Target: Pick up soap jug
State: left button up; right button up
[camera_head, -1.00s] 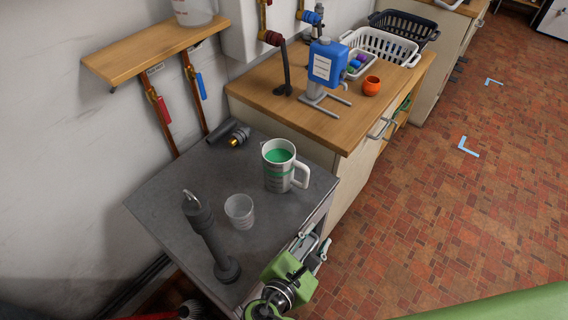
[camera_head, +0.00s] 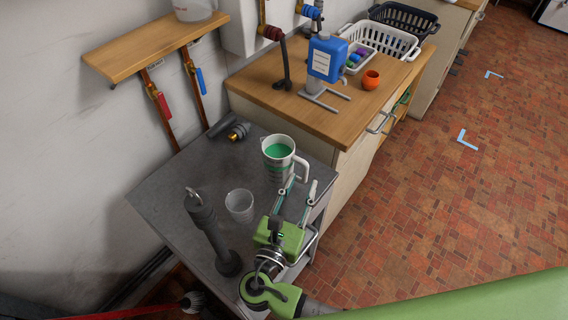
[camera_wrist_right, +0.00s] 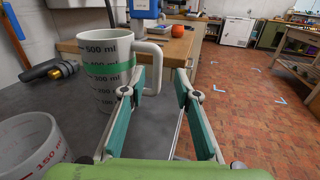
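The soap jug (camera_head: 281,171) is a white measuring jug with a green band and green liquid inside. It stands upright on the grey worktop, its handle (camera_head: 302,167) facing right. In the right wrist view the jug (camera_wrist_right: 92,50) is close at the left, with millilitre marks. My right gripper (camera_head: 299,190) is open and empty beside the jug. Its teal-padded fingers show in the right wrist view (camera_wrist_right: 159,82), with the jug handle (camera_wrist_right: 152,66) ahead between the fingertips; I see no grip on it. My left gripper is not in view.
A clear measuring cup (camera_head: 240,206) and a dark upright cylindrical tool (camera_head: 211,232) stand left of my gripper. A wooden counter (camera_head: 275,99) holds a blue container (camera_head: 327,58) and an orange pot (camera_head: 371,80).

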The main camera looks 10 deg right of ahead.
aim_at(305, 173)
jog(key=shift+p+x, duration=0.7)
jog(key=shift+x, duration=2.05)
jog(key=shift+a+f, duration=0.1)
jog(key=shift+a, duration=0.1)
grip_shut()
